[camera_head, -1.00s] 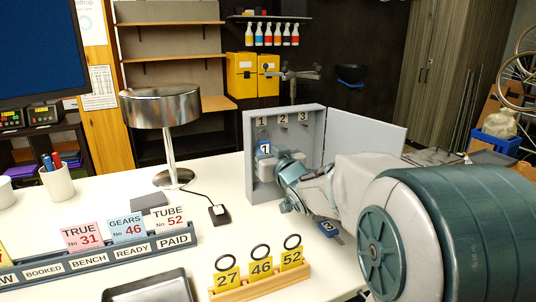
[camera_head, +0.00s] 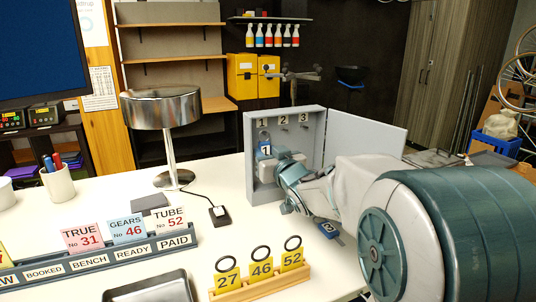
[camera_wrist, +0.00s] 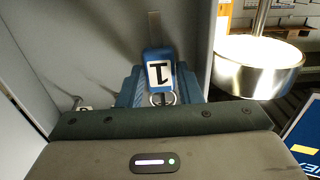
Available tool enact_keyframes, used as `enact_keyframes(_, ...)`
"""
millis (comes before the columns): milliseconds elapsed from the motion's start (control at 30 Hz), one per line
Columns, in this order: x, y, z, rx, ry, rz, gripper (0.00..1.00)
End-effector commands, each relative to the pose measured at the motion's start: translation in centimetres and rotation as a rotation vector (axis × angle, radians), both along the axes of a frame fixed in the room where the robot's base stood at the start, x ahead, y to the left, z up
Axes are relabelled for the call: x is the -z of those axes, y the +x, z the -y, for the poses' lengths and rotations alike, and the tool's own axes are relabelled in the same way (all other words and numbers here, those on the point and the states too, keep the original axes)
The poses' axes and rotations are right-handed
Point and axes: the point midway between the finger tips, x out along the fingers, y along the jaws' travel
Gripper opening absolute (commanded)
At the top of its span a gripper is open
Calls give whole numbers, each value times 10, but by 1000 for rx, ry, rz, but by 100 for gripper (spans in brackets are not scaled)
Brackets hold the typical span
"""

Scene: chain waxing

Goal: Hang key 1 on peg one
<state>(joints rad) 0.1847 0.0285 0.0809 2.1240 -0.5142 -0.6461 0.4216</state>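Key 1, a blue tag with a white number plate (camera_head: 265,151) and a ring at its top, stands upright inside the open grey key cabinet (camera_head: 315,150), under the label 1 (camera_head: 262,122). Its ring is close to peg one; I cannot tell whether it is around the peg. My gripper (camera_head: 277,160) reaches in from the right at the tag. In the wrist view the tag (camera_wrist: 160,74) fills the gap between the blue fingertips (camera_wrist: 160,88), which appear shut on its sides. Pegs under labels 2 (camera_head: 283,119) and 3 (camera_head: 303,117) look empty.
A wooden rack (camera_head: 262,283) with yellow tags, a dark tray (camera_head: 150,290), a card holder (camera_head: 100,256) and a lamp (camera_head: 162,110) stand to the left. The cabinet door (camera_head: 370,135) is open at right.

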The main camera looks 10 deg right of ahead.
Motion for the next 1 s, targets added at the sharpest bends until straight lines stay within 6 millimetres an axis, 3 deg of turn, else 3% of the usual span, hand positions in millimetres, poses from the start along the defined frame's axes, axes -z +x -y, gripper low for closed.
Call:
enact_keyframes(300,0,0,0,0,0,0,32)
enact_keyframes(400,0,0,0,0,0,0,57)
enact_keyframes(800,0,0,-3,-5,0,0,57)
enact_keyframes(867,0,0,-3,-5,-1,0,73)
enact_keyframes(1000,0,0,-6,-11,-1,0,76)
